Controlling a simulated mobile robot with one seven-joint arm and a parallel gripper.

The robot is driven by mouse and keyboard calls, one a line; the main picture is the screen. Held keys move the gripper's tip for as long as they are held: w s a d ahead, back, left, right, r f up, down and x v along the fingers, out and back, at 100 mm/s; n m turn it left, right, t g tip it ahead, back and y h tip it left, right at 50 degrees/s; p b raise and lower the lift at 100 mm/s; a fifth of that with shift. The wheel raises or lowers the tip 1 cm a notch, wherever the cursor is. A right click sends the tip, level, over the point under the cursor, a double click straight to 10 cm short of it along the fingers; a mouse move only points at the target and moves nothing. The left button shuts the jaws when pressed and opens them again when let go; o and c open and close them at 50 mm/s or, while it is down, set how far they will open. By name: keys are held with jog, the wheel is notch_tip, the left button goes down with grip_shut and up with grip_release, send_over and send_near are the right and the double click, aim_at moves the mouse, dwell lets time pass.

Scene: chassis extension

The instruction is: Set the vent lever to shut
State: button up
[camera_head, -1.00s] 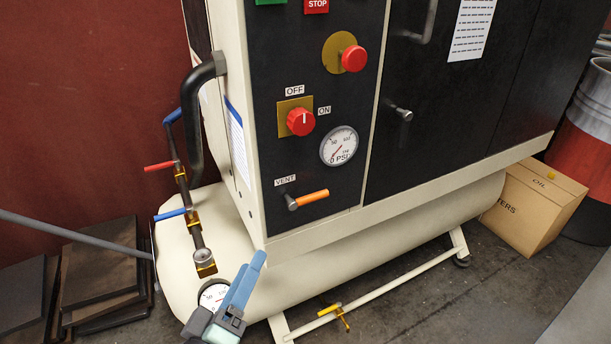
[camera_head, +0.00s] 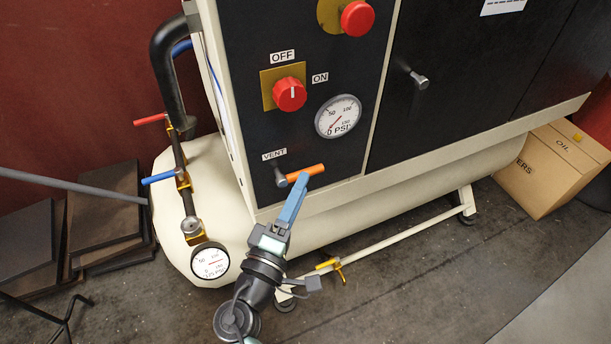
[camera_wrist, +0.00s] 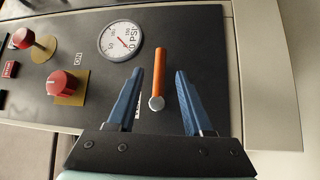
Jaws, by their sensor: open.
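The vent lever (camera_head: 305,174) is an orange handle on a grey pivot, below the VENT label on the black panel. In the head view it points right and slightly up from its pivot. In the wrist view the lever (camera_wrist: 159,72) stands between the two blue fingers, with a gap on each side. My gripper (camera_head: 297,187) is open at the lever, its fingertips overlapping the handle in the head view. In the wrist view my gripper (camera_wrist: 155,75) holds nothing. Whether a finger touches the lever in the head view I cannot tell.
A red knob (camera_head: 289,94) by the OFF and ON labels and a pressure gauge (camera_head: 338,116) sit above the lever. The cream tank (camera_head: 375,187) bulges out below the panel. A cardboard box (camera_head: 555,165) stands at the right.

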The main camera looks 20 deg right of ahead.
jog(key=x, duration=0.3)
jog(key=shift+w+d, duration=0.1)
jog(key=shift+w, duration=0.05)
grip_shut()
dwell(1.4)
